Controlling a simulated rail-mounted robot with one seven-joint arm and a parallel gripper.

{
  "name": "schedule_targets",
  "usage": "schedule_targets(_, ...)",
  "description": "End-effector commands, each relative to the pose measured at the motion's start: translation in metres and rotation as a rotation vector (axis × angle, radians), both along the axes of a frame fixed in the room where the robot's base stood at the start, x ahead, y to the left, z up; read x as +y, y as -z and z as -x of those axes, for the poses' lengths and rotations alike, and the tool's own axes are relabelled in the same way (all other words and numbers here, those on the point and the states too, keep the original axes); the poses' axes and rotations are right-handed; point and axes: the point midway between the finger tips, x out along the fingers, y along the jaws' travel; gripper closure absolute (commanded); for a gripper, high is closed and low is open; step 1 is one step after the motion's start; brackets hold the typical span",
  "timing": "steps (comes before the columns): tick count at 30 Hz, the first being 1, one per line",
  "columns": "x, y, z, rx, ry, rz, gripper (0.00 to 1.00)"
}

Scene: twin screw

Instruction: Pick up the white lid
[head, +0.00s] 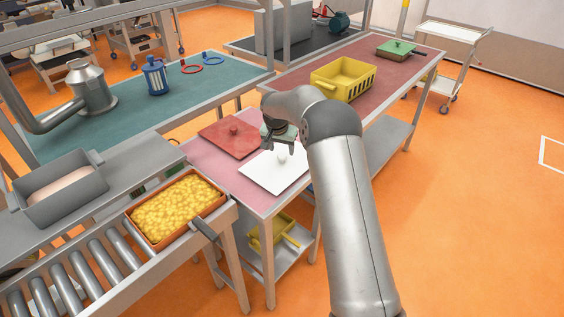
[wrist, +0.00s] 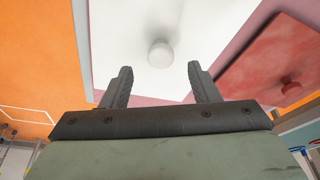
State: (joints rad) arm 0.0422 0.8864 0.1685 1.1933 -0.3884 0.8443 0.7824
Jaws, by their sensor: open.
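The white lid (head: 264,178) is a flat square plate with a round white knob (head: 282,154). It lies on the pink-topped table, beside the red lid. In the wrist view the white lid (wrist: 125,40) fills the upper middle, and its knob (wrist: 160,54) shows between and beyond my fingertips. My gripper (wrist: 159,82) is open and empty, with one finger on each side of the knob's line. In the head view my gripper (head: 280,143) is over the far part of the lid, and my arm hides some of the lid's right side. I cannot tell the exact height above it.
A red lid (head: 224,139) with a knob lies close beside the white lid. An orange tray of yellow pieces (head: 165,230) sits at the front left by the rollers. A yellow crate (head: 340,80) and a green lid (head: 397,48) stand farther back on the red-topped table.

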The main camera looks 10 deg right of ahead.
Motion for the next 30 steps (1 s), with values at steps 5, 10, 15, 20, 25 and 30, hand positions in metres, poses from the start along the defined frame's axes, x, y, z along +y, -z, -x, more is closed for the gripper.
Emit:
schedule_targets(5,-0.001,0.026,-0.004,0.005,0.000,-0.002,0.45)
schedule_targets(10,-0.003,0.037,-0.008,0.001,0.000,0.000,0.45)
schedule_targets(15,-0.003,0.037,-0.008,0.000,0.000,0.000,0.45)
schedule_targets(20,-0.003,0.037,-0.008,0.001,0.000,0.000,0.84)
schedule_targets(25,-0.003,0.037,-0.008,0.000,0.000,0.000,0.94)
schedule_targets(30,-0.003,0.036,-0.008,0.000,0.000,0.000,0.94)
